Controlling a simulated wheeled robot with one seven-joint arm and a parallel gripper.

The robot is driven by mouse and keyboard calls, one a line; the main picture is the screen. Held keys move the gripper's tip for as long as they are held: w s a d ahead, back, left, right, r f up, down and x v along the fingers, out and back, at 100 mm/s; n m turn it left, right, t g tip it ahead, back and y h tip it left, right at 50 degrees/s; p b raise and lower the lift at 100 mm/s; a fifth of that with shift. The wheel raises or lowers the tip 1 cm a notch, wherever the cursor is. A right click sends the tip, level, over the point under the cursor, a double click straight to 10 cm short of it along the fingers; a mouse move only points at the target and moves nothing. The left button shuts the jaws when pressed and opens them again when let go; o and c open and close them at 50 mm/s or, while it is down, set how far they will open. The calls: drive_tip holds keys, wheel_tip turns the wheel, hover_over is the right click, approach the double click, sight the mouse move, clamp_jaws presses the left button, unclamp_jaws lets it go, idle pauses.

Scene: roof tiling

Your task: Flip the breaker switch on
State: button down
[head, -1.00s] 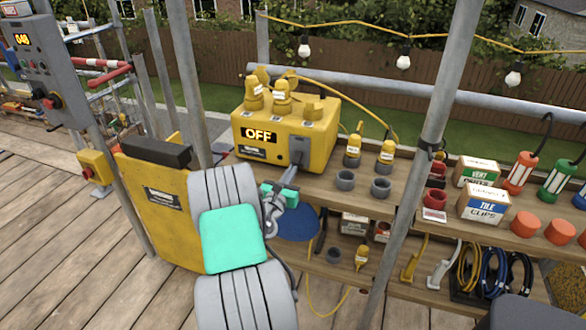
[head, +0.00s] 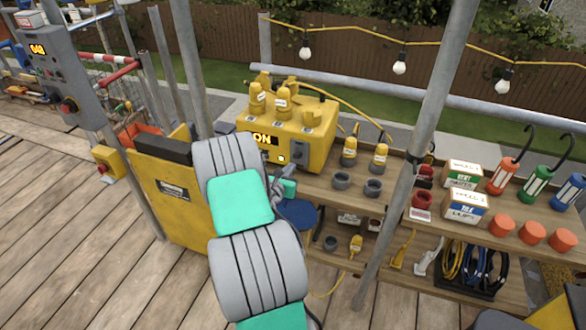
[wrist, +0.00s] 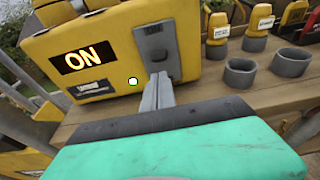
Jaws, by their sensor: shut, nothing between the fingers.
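The yellow breaker box (head: 318,150) stands on the upper wooden shelf. Its display (wrist: 81,60) reads ON in the wrist view, and the end of the same word shows in the head view. The grey breaker switch (wrist: 157,49) is on the box's front face, to the right of the display. A small lit white dot (wrist: 132,81) shows on the front between display and switch. My gripper (wrist: 160,80) is shut and empty, its fingertips right at the lower part of the switch; I cannot tell whether they touch. My arm hides part of the box in the head view.
Grey cups (head: 373,188) and yellow plugs stand right of the box. A steel pole (head: 420,130) rises in front of the shelves. Boxes (head: 464,205), orange cups and coloured lamps sit farther right. A yellow panel (head: 165,190) stands left of my arm.

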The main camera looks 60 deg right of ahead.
drive_tip(key=s+a+r+p, duration=0.1)
drive_tip(key=a+r+p, duration=0.3)
drive_tip(key=a+r, duration=0.1)
drive_tip(key=shift+r, duration=0.55)
